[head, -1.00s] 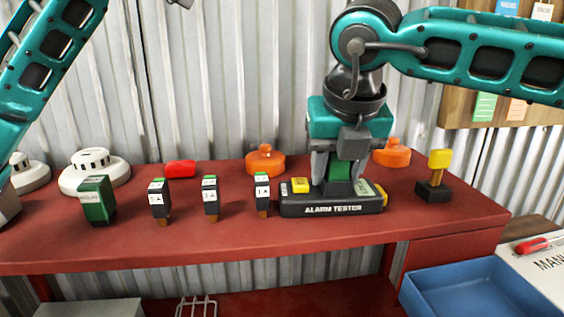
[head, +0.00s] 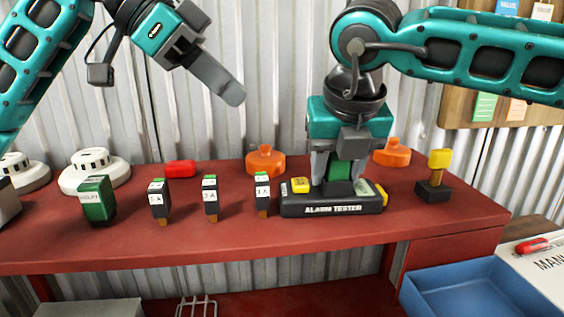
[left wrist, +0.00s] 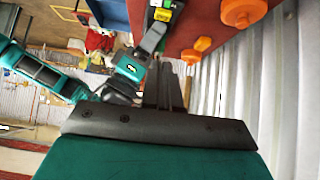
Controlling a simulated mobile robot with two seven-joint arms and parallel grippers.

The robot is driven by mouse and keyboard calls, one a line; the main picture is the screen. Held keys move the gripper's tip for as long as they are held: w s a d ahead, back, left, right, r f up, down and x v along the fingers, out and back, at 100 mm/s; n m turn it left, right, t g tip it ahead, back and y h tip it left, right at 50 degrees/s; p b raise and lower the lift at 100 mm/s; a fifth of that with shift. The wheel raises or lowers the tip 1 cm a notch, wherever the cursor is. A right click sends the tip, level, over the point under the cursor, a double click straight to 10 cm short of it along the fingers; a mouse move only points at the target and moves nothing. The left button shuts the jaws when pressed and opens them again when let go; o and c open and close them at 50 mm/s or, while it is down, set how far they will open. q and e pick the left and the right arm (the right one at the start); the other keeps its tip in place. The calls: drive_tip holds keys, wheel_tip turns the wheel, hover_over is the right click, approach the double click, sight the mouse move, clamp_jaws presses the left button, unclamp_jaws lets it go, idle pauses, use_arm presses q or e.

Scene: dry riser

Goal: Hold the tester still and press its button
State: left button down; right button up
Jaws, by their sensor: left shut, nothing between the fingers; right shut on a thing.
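The alarm tester (head: 333,207) is a black box with white lettering on the red bench. A yellow button (head: 300,185) sits on its left end, and a green block (head: 341,171) rises from its middle. My right gripper (head: 338,178) is shut on that green part from above. My left gripper (head: 236,97) is shut and empty, in the air up and left of the tester, apart from it. In the left wrist view its dark fingers (left wrist: 168,90) point toward the tester, which shows only in part at the top edge.
Three small labelled fuse-like blocks (head: 210,197) and a green box (head: 97,200) stand left of the tester on the bench (head: 240,235). Orange caps (head: 265,163) sit behind. A yellow-topped black block (head: 434,180) stands right. A blue tray (head: 480,290) is front right.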

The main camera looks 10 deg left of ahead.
use_arm(q)
hover_over(302, 181)
drive_tip(key=s+a, duration=0.1)
drive_tip(key=a, duration=0.2)
wheel_tip(302, 181, down, 7)
drive_tip(key=shift+a+r, duration=0.1)
drive_tip(key=shift+r, duration=0.05)
wheel_tip(302, 181, down, 4)
drive_tip(key=shift+w+r, duration=0.1)
drive_tip(key=shift+r, duration=0.15)
drive_tip(key=shift+f, duration=0.45)
